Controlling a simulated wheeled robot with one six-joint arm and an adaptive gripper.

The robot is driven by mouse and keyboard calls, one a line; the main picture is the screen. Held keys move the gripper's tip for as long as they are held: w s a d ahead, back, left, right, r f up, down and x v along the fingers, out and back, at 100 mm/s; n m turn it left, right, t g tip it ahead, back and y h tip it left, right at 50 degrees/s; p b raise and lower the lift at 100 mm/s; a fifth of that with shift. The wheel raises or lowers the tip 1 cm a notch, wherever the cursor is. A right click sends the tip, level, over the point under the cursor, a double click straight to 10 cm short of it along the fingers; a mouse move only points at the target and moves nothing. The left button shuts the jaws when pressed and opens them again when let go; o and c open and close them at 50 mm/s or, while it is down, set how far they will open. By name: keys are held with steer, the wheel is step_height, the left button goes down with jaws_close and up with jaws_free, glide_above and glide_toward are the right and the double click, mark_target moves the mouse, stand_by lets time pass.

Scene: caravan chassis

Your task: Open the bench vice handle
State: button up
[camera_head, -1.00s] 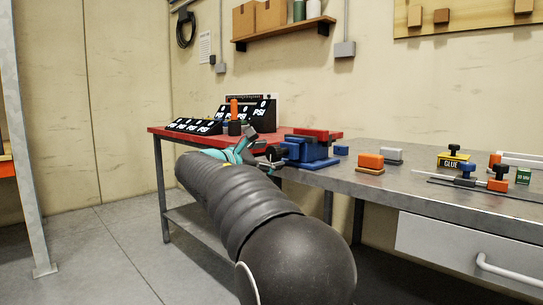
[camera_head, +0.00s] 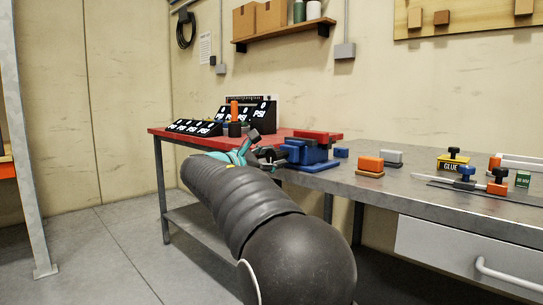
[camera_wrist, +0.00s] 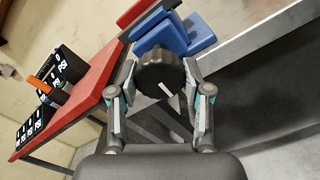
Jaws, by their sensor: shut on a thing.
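The bench vice (camera_head: 310,154), blue with a red part behind it, stands on the bench near the middle of the head view. Its blue body (camera_wrist: 178,36) shows at the top of the wrist view. The vice handle is a round black knob (camera_wrist: 160,74) with a white mark, in front of the blue body. My gripper (camera_wrist: 160,84) has one finger on each side of the knob and is shut on it. In the head view my gripper (camera_head: 257,154) is at the vice's left side, and my arm partly hides the contact.
Black PSI gauge blocks (camera_head: 196,127) and an orange-handled tool (camera_head: 234,112) stand on the red worktop (camera_head: 175,133) to the left. An orange block (camera_head: 370,163), a glue box (camera_head: 452,163) and clamps lie on the grey bench to the right. A drawer handle (camera_head: 505,272) sticks out below.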

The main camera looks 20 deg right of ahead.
steer(key=o, duration=1.2)
steer(key=shift+c, duration=0.2)
steer(key=v, duration=1.2)
